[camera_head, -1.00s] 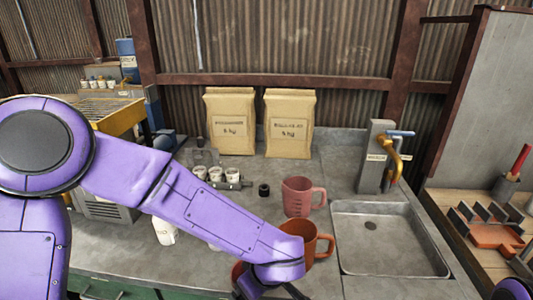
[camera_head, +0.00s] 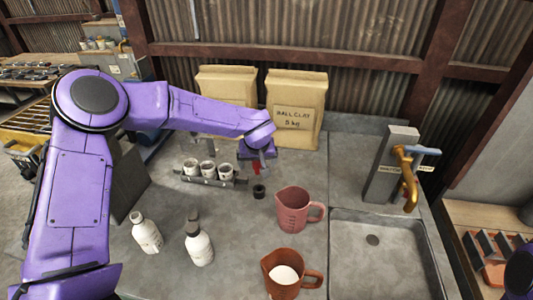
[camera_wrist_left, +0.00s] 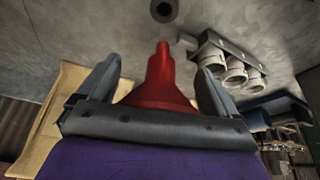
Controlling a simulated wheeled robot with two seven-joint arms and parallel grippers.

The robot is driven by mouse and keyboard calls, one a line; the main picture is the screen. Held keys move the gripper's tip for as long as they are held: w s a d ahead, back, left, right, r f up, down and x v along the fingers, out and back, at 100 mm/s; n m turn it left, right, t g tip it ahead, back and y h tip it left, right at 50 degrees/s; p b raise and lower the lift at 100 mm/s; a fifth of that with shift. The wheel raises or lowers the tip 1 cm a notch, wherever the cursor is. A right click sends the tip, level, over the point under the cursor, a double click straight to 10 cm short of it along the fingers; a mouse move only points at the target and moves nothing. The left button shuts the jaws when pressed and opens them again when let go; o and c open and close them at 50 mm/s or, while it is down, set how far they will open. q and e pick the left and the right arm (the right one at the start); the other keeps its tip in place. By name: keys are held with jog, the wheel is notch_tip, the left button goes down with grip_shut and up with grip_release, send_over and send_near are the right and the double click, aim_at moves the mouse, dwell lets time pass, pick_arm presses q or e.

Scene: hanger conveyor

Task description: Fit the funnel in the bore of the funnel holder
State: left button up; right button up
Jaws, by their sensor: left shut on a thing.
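The red funnel (camera_wrist_left: 160,75) is between the two fingers of my left gripper (camera_wrist_left: 155,95) in the left wrist view, its narrow spout pointing away from the palm. In the head view my left gripper (camera_head: 262,158) is in front of the paper bags, with a little of the red funnel (camera_head: 256,168) showing below it. A small dark ring with a round bore, which looks like the funnel holder (camera_head: 259,191), stands on the grey bench just below the funnel in the picture. The ring also shows at the top of the left wrist view (camera_wrist_left: 164,10), apart from the spout. My right gripper is out of view.
A rail with three white cups (camera_head: 212,181) stands left of the ring. A pink jug (camera_head: 292,211), a brown mug (camera_head: 281,279) and two bottles (camera_head: 146,233) stand nearer. Paper bags (camera_head: 296,105) stand behind; the sink (camera_head: 385,270) is at right.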

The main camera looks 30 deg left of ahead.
pick_arm(q)
jog(key=shift+s+f+b, duration=0.1)
jog(key=shift+s+b, duration=0.15)
jog(key=shift+b, duration=0.1)
jog(key=shift+d+f+b, duration=0.1)
jog(key=shift+f+b, duration=0.15)
jog(key=shift+b, duration=0.1)
notch_tip(320, 180, down, 5)
jog(key=b, duration=0.4)
jog(key=shift+w+d, duration=0.15)
jog(key=shift+r+p, duration=0.15)
jog(key=shift+p, duration=0.15)
jog(key=shift+f+p, duration=0.2)
jog(key=shift+p, duration=0.1)
dwell(0.6)
jog(key=shift+f, duration=0.3)
jog(key=shift+f, duration=0.9)
dwell(0.9)
